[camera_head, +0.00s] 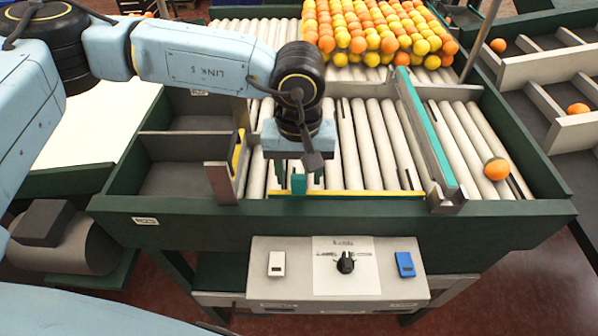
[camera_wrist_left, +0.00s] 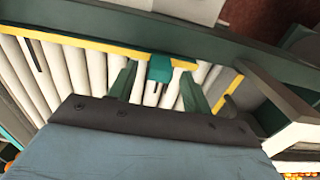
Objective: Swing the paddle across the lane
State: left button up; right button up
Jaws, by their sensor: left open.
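A thin yellow paddle (camera_head: 360,192) lies along the front edge of the roller lane (camera_head: 347,140), with a teal tab (camera_head: 299,184) near its left end. In the left wrist view the yellow paddle (camera_wrist_left: 92,47) runs beside the front wall, and its teal tab (camera_wrist_left: 160,67) shows between the green fingers. My left gripper (camera_head: 299,173) points down over the tab. Its jaws are open, one finger on each side of the tab, and gaps show in the wrist view (camera_wrist_left: 158,78). My right gripper is not in view.
A teal-topped divider (camera_head: 425,125) bounds the lane on the right, with a lone orange (camera_head: 496,169) on the rollers beyond it. Many oranges (camera_head: 375,28) are heaped at the back. A control panel (camera_head: 338,272) is on the front. Several bins stand at right.

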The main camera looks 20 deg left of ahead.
pick_arm(q)
jog(key=shift+f, duration=0.95)
grip_shut()
